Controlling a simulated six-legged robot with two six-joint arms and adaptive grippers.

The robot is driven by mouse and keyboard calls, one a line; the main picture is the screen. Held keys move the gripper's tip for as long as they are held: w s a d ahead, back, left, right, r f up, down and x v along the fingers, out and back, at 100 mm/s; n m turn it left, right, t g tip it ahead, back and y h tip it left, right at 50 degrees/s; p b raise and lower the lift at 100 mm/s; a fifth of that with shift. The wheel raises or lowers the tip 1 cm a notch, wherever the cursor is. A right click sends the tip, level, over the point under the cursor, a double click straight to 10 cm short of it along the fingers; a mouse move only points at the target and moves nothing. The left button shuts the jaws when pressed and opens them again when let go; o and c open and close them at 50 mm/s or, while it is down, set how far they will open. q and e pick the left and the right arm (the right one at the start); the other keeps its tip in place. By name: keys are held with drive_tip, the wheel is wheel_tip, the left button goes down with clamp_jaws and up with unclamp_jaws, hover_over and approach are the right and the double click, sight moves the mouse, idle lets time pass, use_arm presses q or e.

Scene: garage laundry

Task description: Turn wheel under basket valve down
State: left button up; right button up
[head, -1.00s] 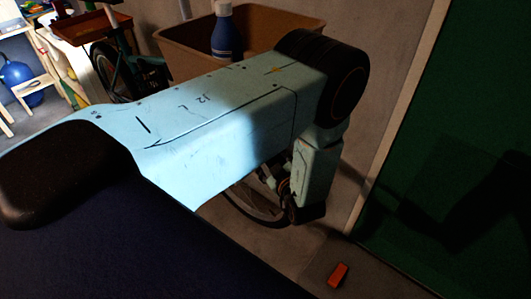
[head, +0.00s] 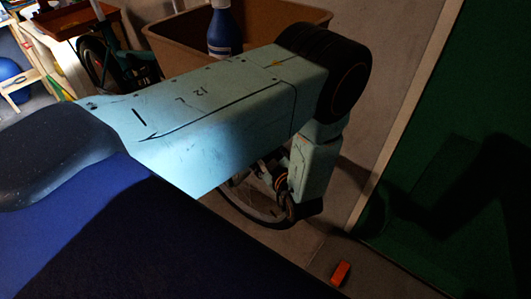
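A wheel (head: 252,213) shows low in the middle of the head view, below a brown basket (head: 178,57). Only part of its rim and inner parts show; one of my pale blue limbs covers the rest. The limb's lower end hangs in front of the wheel's right side; I cannot tell whether it touches. I cannot make out a valve handle clearly. No gripper fingers can be made out in this view.
A blue bottle (head: 224,32) stands in or behind the basket. A bicycle (head: 95,65) is at the upper left. A small orange block (head: 341,273) lies on the floor at the lower right. A dark green panel (head: 460,150) fills the right side.

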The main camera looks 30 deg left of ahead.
use_arm(q)
drive_tip(key=shift+w+a+f, duration=0.15)
drive_tip(key=shift+w, duration=0.05)
drive_tip(key=shift+s, duration=0.2)
drive_tip(key=shift+c, duration=1.3)
drive_tip(key=shift+w, duration=0.1)
drive_tip(key=c, duration=0.4)
clamp_jaws()
